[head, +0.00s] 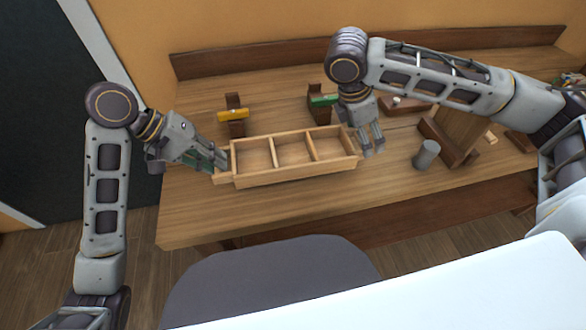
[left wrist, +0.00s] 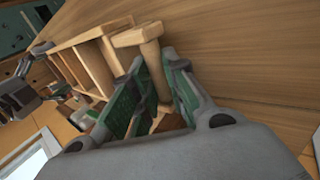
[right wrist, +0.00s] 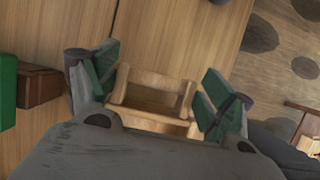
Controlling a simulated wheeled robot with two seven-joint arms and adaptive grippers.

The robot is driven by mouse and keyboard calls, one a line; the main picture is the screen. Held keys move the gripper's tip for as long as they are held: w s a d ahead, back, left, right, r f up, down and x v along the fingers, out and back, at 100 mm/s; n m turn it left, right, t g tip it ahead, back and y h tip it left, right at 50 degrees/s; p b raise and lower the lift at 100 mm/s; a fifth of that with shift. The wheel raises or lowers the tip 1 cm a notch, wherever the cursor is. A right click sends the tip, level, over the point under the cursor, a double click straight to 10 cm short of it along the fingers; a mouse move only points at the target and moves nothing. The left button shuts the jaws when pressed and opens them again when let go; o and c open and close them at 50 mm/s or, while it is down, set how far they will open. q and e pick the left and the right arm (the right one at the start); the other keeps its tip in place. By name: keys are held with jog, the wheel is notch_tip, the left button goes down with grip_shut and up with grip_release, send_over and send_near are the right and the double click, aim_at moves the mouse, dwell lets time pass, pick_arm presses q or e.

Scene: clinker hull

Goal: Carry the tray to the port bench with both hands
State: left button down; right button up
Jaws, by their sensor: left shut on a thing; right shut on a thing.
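The tray (head: 297,174) is a long, pale wooden box with three open, empty-looking compartments, level over the wooden bench (head: 400,195). I cannot tell whether it rests on the bench or hangs just above it. My left gripper (head: 219,160) is shut on the tray's left end handle, which shows between its green pads in the left wrist view (left wrist: 152,65). My right gripper (head: 372,143) is at the tray's right end and shut on it. In the right wrist view, the end handle (right wrist: 152,92) lies between the pads. Nothing marks this bench as port.
Behind the tray stand wooden blocks with a yellow piece (head: 232,114) and a green piece (head: 322,100). A grey cylinder (head: 426,155) and wooden blocks (head: 445,142) stand to the right. A dark grey rounded shape (head: 270,285) and white surface (head: 480,290) lie in front.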

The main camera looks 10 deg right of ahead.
pick_arm(q)
jog(key=shift+w+a+f+b, duration=0.1)
jog(key=shift+a+f+b, duration=0.05)
jog(key=shift+f+b, duration=0.65)
jog(key=shift+a+f+b, duration=0.1)
jog(key=shift+f+b, duration=0.6)
jog(key=shift+f, duration=0.1)
pick_arm(e)
jog(key=shift+a+x, duration=0.15)
jog(key=shift+x, duration=0.6)
jog(key=shift+a+x, duration=0.15)
jog(key=shift+x, duration=0.65)
pick_arm(q)
jog(key=c, duration=1.8)
grip_release()
pick_arm(e)
jog(key=o, duration=0.9)
jog(key=shift+f, duration=0.1)
pick_arm(q)
jog(key=o, duration=0.4)
pick_arm(e)
jog(key=o, duration=0.3)
jog(key=shift+a, duration=0.15)
pick_arm(q)
jog(key=shift+d, duration=0.15)
pick_arm(e)
jog(key=shift+a, duration=0.1)
pick_arm(q)
jog(key=shift+r, duration=0.1)
jog(key=shift+v, duration=6)
